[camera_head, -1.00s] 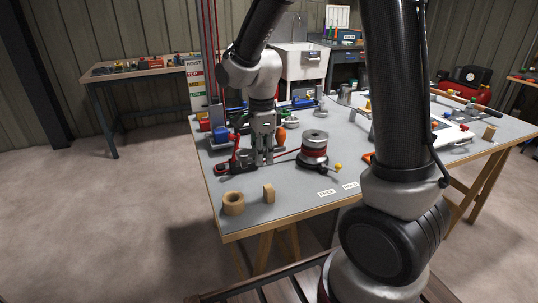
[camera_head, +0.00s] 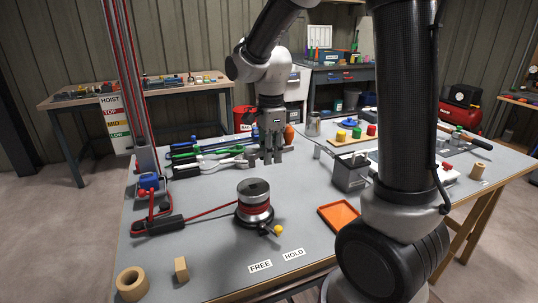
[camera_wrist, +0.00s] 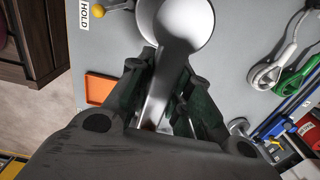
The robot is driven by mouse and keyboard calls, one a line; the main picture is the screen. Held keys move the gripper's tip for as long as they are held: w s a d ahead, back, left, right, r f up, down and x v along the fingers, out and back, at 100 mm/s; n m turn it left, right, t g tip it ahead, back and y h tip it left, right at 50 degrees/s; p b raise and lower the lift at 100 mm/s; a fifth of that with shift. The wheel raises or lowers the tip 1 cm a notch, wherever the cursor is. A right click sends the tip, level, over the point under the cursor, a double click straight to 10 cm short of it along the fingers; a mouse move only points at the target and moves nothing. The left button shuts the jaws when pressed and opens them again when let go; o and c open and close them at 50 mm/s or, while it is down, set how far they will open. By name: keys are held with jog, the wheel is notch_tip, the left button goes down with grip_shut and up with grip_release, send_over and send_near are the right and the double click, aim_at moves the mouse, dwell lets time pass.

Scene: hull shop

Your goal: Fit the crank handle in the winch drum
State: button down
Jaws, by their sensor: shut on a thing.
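The winch drum (camera_head: 256,200), dark-topped with a red band, stands upright on the bench with a yellow-knobbed lever (camera_head: 279,229) at its base. A red line runs from it to the left. My gripper (camera_head: 272,157) hangs above the bench, behind and slightly right of the drum in the head view. In the wrist view its fingers (camera_wrist: 178,90) are shut on a shiny metal piece (camera_wrist: 155,108), apparently the crank handle. An orange knob (camera_head: 289,132) shows beside my gripper; I cannot tell if it is part of that piece. The drum is largely covered in the wrist view.
FREE (camera_head: 260,266) and HOLD (camera_head: 293,254) labels lie in front of the drum. An orange tray (camera_head: 340,214) and a dark holder (camera_head: 350,175) stand to the right.

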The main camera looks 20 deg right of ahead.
jog(key=shift+s+d+f, duration=0.1)
jog(key=shift+s+d, duration=0.05)
jog(key=shift+f, duration=2.2)
jog(key=shift+f, duration=0.55)
jog(key=shift+f, duration=0.3)
jog(key=shift+f, duration=0.4)
dwell(0.4)
jog(key=c, duration=0.8)
grip_release()
